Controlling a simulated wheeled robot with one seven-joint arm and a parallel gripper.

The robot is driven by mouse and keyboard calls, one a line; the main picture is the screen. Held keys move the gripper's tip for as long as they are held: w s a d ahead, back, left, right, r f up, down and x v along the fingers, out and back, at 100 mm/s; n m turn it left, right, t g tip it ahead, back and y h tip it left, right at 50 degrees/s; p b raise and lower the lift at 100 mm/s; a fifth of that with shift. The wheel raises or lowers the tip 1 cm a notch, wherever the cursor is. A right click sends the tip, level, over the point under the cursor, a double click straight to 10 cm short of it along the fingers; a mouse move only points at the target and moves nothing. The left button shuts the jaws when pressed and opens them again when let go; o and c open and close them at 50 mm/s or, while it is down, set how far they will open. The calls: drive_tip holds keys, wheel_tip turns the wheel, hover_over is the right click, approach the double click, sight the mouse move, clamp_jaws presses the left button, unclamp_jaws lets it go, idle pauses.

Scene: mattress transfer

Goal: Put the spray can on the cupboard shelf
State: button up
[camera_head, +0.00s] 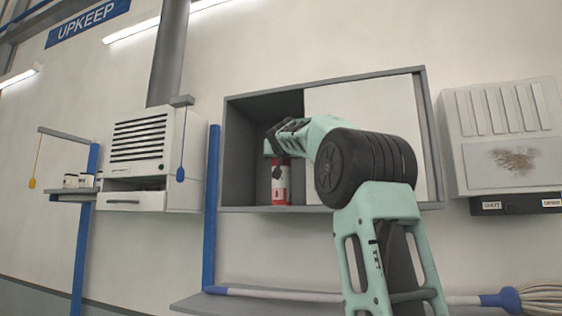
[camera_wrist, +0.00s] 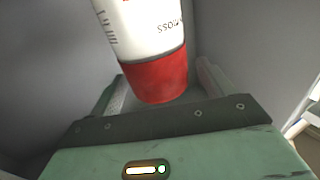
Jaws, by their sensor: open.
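The spray can (camera_head: 281,186), white with red bands, stands upright on the floor of the open left half of the wall cupboard (camera_head: 264,107). In the wrist view the can (camera_wrist: 150,60) shows upside down, with its red end close to my gripper. My gripper (camera_head: 276,152) reaches into the open half at the can's upper end. Its jaws are open, with a finger on either side of the can in the wrist view. I cannot tell whether either finger touches the can. My gripper and wrist hide part of the can's top.
A pale panel (camera_head: 350,100) covers the cupboard's right half. A blue post (camera_head: 211,200) stands just left of the cupboard. A white louvred unit (camera_head: 140,150) hangs further left. A mop (camera_head: 500,300) lies along the ledge below. A stained box (camera_head: 510,150) hangs at right.

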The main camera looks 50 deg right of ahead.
drive_tip(key=b+v, duration=0.4)
drive_tip(key=v, duration=0.6)
drive_tip(key=shift+b, duration=0.35)
drive_tip(key=w+a+f+n+y, duration=0.35)
drive_tip(key=w+a+f, duration=0.25)
drive_tip(key=a+f, duration=0.35)
drive_tip(key=w+a+f+n+y, duration=0.2)
drive_tip(key=w+a+f+y, duration=0.35)
drive_tip(key=a+f, duration=0.35)
drive_tip(key=a+f+n+g+y, duration=0.2)
drive_tip(key=a+f+n+y, duration=0.2)
drive_tip(key=a+f, duration=1.3)
drive_tip(key=s+a+f+n+g+y, duration=0.2)
drive_tip(key=s+a+f+n+g, duration=0.3)
drive_tip(key=s+a+f, duration=0.95)
drive_tip(key=s+a+f+n+g, duration=0.1)
drive_tip(key=s+f+g, duration=0.1)
drive_tip(key=s+f, duration=0.4)
drive_tip(key=s+f+n+g, duration=0.2)
drive_tip(key=s+f, duration=0.4)
drive_tip(key=s, duration=0.6)
drive_tip(key=shift+s+a+f, duration=0.2)
drive_tip(key=shift+s+a, duration=0.2)
